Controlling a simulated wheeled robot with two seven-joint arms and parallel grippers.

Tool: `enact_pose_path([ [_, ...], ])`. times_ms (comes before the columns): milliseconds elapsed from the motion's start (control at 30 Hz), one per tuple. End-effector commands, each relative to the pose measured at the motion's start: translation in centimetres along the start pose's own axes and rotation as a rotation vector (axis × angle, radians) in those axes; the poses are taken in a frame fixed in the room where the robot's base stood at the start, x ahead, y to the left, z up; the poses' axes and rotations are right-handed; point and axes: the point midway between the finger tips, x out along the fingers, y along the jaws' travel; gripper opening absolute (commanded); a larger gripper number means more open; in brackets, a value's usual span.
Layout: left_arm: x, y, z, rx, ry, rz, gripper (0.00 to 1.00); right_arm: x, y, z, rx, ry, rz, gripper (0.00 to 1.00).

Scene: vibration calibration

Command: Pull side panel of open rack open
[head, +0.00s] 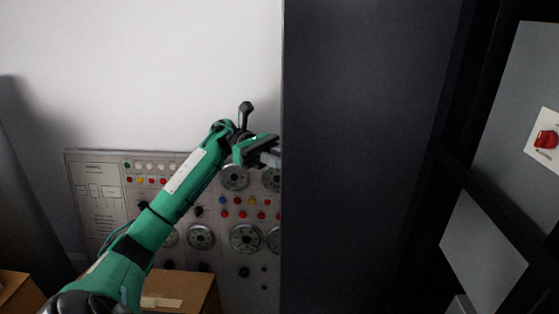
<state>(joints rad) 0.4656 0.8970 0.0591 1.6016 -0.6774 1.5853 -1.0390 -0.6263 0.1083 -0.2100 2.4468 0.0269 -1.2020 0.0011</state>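A tall dark grey panel (365,150) fills the middle of the head view, with a straight vertical left edge. It appears to be the side panel of the rack. My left gripper (269,153) is at that left edge, in the upper middle of the view. Its fingertips end at or pass behind the edge, so I cannot tell whether they touch or grip the panel. The finger gap is hidden. My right gripper is out of view.
A control board (105,203) with dials, buttons and lamps stands behind my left arm against a pale wall (150,60). A cardboard box (190,290) is below. Dark frame bars (500,205) and a grey surface with a red-switch picture (545,139) are at right.

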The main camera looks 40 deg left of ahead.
Motion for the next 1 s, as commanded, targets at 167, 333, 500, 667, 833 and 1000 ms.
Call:
enact_pose_path([
  [167,0.04,0.37,0.29,0.003,-0.008,0.016,0.34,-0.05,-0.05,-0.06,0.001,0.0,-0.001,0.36],
  [333,0.03,0.35,0.21,0.002,-0.007,0.016,0.34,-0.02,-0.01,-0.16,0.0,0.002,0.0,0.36],
  [500,0.03,0.31,0.16,0.001,-0.007,0.014,0.34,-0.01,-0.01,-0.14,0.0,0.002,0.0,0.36],
  [667,0.03,0.29,0.11,0.001,-0.006,0.013,0.34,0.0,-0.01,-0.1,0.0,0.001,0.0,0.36],
  [833,0.03,0.27,0.07,0.0,-0.005,0.012,0.34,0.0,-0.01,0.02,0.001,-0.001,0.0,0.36],
  [1000,-0.95,0.29,0.04,0.0,-0.005,0.013,0.34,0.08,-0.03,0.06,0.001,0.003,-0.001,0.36],
])
